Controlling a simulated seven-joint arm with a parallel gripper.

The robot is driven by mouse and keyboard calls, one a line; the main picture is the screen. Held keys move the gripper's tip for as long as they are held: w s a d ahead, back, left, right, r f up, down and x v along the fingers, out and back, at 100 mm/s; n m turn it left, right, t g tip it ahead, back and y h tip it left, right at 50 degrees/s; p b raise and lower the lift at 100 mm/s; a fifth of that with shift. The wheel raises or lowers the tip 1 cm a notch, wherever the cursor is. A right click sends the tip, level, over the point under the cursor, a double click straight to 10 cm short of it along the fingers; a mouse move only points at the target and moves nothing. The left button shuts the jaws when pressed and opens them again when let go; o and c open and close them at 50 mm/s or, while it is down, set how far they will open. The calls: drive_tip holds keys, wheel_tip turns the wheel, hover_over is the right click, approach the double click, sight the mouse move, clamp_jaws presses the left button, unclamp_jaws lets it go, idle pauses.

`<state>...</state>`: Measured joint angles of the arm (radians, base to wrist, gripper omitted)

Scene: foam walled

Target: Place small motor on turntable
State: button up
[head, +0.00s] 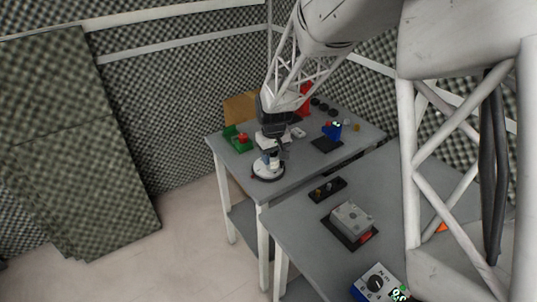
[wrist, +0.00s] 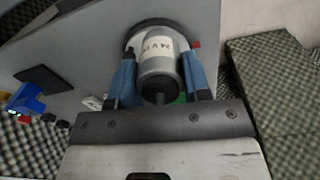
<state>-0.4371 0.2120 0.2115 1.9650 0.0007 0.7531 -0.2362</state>
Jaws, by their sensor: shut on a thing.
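The small motor (wrist: 157,62) is a grey-white cylinder with a lettered label, held between the two blue-padded fingers of my gripper (wrist: 158,80) in the wrist view. In the head view my gripper (head: 271,150) points down at the near corner of the back table, with the motor (head: 268,162) at its tips. The turntable (head: 268,172) is a round disc with a dark rim directly below the motor. It also shows behind the motor in the wrist view (wrist: 150,25). I cannot tell whether the motor touches the disc.
A green tray with a red part (head: 239,139) stands left on the back table (head: 215,143). A blue device (head: 332,131) stands to the right. A grey box (head: 351,219) and a blue meter (head: 377,283) are on the front table (head: 290,222). Foam walls surround the area.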

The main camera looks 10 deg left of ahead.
drive_tip(key=shift+w+a+f, duration=0.1)
drive_tip(key=shift+w+a, duration=0.3)
drive_tip(key=shift+w, duration=0.5)
drive_tip(key=shift+w+a+f, duration=0.1)
drive_tip(key=shift+w+a, duration=0.3)
drive_tip(key=shift+w, duration=0.5)
drive_tip(key=shift+w+a+f, duration=0.1)
drive_tip(key=shift+w+a, duration=0.3)
drive_tip(key=shift+w, duration=0.5)
drive_tip(key=shift+f, duration=1.7)
drive_tip(key=shift+f, duration=0.1)
drive_tip(key=o, duration=1.1)
drive_tip(key=shift+o, duration=0.2)
wheel_tip(320, 180, up, 12)
drive_tip(key=shift+d, duration=0.1)
